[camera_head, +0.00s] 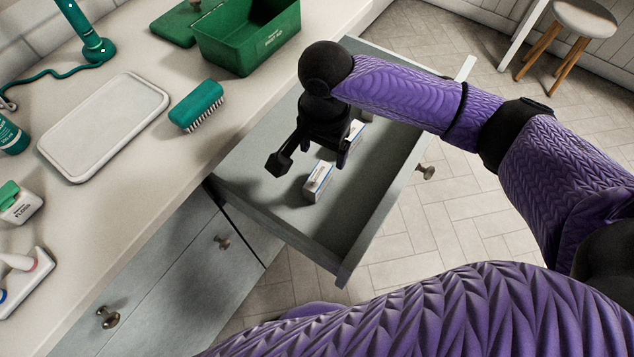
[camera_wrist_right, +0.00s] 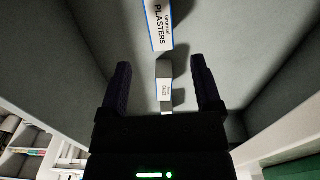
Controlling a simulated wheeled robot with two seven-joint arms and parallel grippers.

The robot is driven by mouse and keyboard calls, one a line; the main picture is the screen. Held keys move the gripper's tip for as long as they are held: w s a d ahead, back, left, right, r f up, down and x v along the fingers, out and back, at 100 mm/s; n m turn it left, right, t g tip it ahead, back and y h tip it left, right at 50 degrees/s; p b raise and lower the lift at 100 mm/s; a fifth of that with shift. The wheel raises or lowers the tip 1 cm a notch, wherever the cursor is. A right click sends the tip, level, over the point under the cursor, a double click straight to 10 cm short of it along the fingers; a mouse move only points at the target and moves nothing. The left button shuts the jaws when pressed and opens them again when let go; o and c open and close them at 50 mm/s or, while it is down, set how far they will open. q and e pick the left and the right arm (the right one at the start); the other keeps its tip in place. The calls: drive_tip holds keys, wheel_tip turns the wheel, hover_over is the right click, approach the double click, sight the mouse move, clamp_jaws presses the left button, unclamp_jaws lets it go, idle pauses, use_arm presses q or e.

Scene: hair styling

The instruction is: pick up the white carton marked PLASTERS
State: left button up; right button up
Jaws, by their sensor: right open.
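The white carton marked PLASTERS (camera_wrist_right: 158,28) lies at the top of the right wrist view, just beyond my fingertips. In the head view the white carton with a blue edge (camera_head: 318,182) in the open drawer appears to be this one. My right gripper (camera_head: 310,162) is open and empty above the drawer, its fingers apart; the carton shows just below them. In the wrist view the same gripper (camera_wrist_right: 158,76) has a finger on each side, neither touching the carton. My left gripper is not in view.
More small cartons (camera_wrist_right: 163,82) lie in line in the drawer (camera_head: 252,180), partly hidden by my gripper in the head view. The drawer's walls stand close around. On the counter are a green box (camera_head: 245,35), a green brush (camera_head: 197,106) and a white tray (camera_head: 104,125).

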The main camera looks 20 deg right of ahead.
sight(318, 175)
drive_tip(key=f+b, duration=0.1)
drive_tip(key=f, duration=0.1)
drive_tip(key=f+b, duration=0.2)
drive_tip(key=f, duration=0.1)
drive_tip(key=a+f+b, duration=0.1)
drive_tip(key=f+b, duration=0.1)
drive_tip(key=f, duration=0.1)
drive_tip(key=shift+s+f, duration=0.2)
drive_tip(key=shift+s, duration=0.2)
drive_tip(key=shift+r, duration=0.2)
drive_tip(key=shift+c, duration=0.6)
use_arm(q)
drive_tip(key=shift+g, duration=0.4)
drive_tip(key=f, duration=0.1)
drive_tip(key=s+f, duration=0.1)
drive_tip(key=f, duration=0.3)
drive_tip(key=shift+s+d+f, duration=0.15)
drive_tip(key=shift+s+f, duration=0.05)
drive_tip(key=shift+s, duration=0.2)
use_arm(e)
clamp_jaws()
